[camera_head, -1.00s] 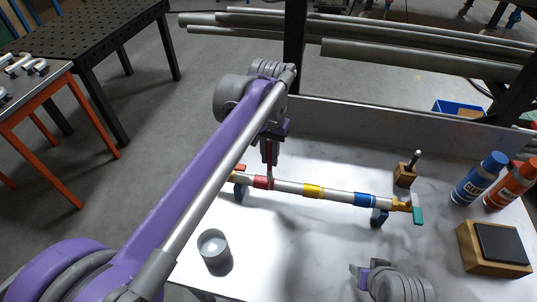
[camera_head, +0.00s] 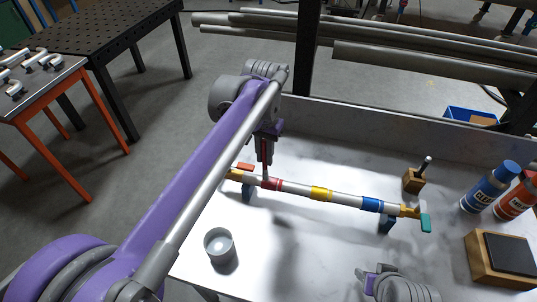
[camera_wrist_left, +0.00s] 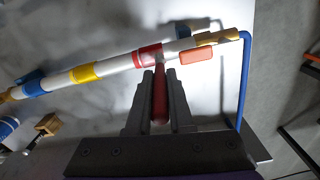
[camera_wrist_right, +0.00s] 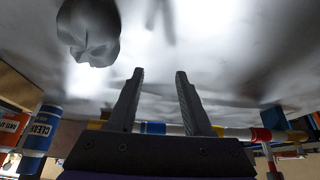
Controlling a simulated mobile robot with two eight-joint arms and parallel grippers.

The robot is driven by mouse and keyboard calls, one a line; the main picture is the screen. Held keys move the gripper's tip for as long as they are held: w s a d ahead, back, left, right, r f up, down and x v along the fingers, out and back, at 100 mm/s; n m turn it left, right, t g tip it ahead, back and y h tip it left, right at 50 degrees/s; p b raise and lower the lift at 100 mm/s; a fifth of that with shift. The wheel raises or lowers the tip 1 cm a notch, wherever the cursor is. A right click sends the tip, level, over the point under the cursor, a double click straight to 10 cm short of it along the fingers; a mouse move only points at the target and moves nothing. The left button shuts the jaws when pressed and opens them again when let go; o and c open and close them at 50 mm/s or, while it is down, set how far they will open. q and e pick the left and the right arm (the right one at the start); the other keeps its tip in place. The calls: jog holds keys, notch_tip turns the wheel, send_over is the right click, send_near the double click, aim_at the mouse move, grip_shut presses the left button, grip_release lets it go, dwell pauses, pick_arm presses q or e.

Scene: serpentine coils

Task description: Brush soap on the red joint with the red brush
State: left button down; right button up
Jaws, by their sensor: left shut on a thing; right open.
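A pale pipe rests level above the white table, with a red joint (camera_head: 272,184), a yellow joint (camera_head: 321,193) and a blue joint (camera_head: 372,204). My left gripper (camera_head: 266,158) is shut on the red brush, whose red handle (camera_wrist_left: 160,97) shows between the fingers in the left wrist view. The brush tip is at the red joint (camera_wrist_left: 147,56), near its end toward the orange-red valve handle (camera_wrist_left: 196,55). I cannot tell whether the bristles press on it. My right gripper (camera_wrist_right: 159,75) is open and empty, near the table's front.
A grey cup (camera_head: 220,244) stands at front left. A wooden holder (camera_head: 413,181) with a dark-handled tool stands behind the pipe's right end. Blue (camera_head: 488,190) and red (camera_head: 517,198) bottles and a wood-framed dark pad (camera_head: 507,252) are at right.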

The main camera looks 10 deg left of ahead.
pick_arm(q)
jog(key=shift+a, duration=0.45)
pick_arm(e)
jog(key=shift+w+r, duration=0.1)
jog(key=shift+r, duration=0.05)
pick_arm(q)
jog(key=shift+d, duration=1.65)
pick_arm(e)
jog(key=shift+w+r, duration=0.1)
jog(key=shift+r, duration=0.1)
pick_arm(q)
jog(key=shift+d, duration=0.1)
jog(key=shift+d, duration=0.1)
jog(key=shift+s+d, duration=0.1)
jog(key=shift+d, duration=0.25)
jog(key=shift+d+p, duration=0.15)
jog(key=shift+p, duration=0.2)
pick_arm(e)
jog(key=shift+r, duration=0.15)
